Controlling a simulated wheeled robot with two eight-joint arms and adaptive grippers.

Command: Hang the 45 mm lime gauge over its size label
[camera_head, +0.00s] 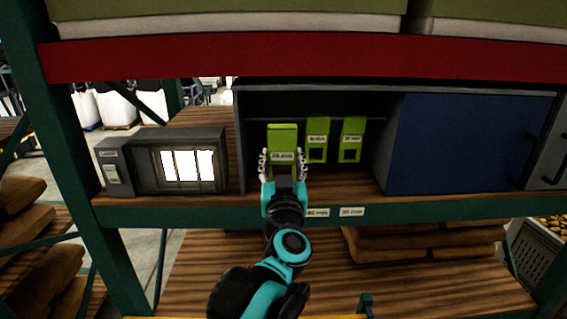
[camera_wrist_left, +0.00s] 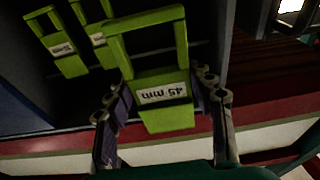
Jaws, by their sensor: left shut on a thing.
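The lime gauge marked 45 mm (camera_head: 282,134) is upright in front of the open cabinet; its label reads clearly in the wrist view (camera_wrist_left: 165,118). My left gripper (camera_head: 283,160) is shut on its lower part, with a finger on each side. Whether its top touches the rail (camera_head: 375,120) cannot be told. Two other lime gauges hang to its right, a middle one (camera_head: 317,141) and a right one (camera_head: 351,140). Size labels reading 40 mm (camera_head: 317,213) and 35 mm (camera_head: 351,212) are on the shelf edge. My left arm covers the edge below the held gauge. My right gripper is out of view.
A grey device with a lit window (camera_head: 187,166) stands left of the cabinet. A blue panel (camera_head: 455,145) closes off the cabinet's right side. A red beam (camera_head: 300,58) crosses above. Brown sacks (camera_head: 420,240) lie on the lower shelf.

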